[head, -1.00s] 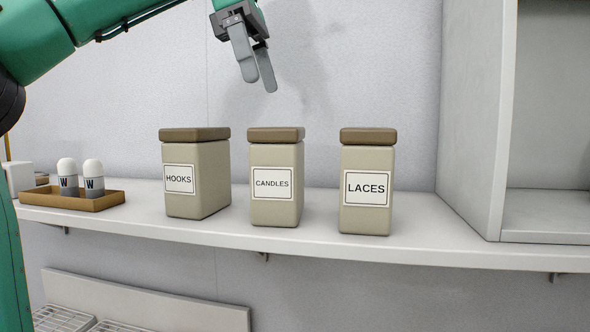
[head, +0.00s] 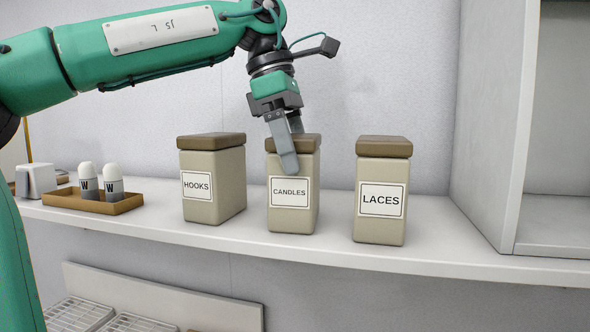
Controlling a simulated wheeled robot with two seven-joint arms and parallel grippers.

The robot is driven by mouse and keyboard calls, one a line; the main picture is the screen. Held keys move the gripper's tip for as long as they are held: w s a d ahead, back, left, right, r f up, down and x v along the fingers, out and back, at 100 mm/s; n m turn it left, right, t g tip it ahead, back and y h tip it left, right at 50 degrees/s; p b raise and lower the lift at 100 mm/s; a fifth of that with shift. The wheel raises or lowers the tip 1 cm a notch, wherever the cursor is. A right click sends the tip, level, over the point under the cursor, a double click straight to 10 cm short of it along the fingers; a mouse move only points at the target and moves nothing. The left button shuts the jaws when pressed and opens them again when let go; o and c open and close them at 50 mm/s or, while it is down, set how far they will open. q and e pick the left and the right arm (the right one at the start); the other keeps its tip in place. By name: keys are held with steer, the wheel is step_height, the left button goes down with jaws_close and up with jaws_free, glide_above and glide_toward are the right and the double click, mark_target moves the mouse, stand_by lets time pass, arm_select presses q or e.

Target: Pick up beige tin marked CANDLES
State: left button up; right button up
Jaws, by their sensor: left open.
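The beige tin marked CANDLES (head: 291,215) stands upright on the white shelf, between two similar tins. It has a brown lid and a white label. My left gripper (head: 294,160) is open at the top of this tin. One finger hangs in front of the lid and upper front face; the other shows partly behind it, over the lid. I cannot tell whether either finger touches the tin. My right gripper is not in view.
The HOOKS tin (head: 214,207) stands close on the left and the LACES tin (head: 382,222) on the right. A brown tray (head: 75,203) with two W shakers (head: 101,182) is farther left. A grey cabinet (head: 487,130) bounds the right. The shelf (head: 330,248) has narrow gaps between tins.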

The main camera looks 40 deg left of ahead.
arm_select(q)
steer(key=shift+x, duration=0.85)
steer(key=c, duration=0.8)
steer(key=shift+c, duration=0.2)
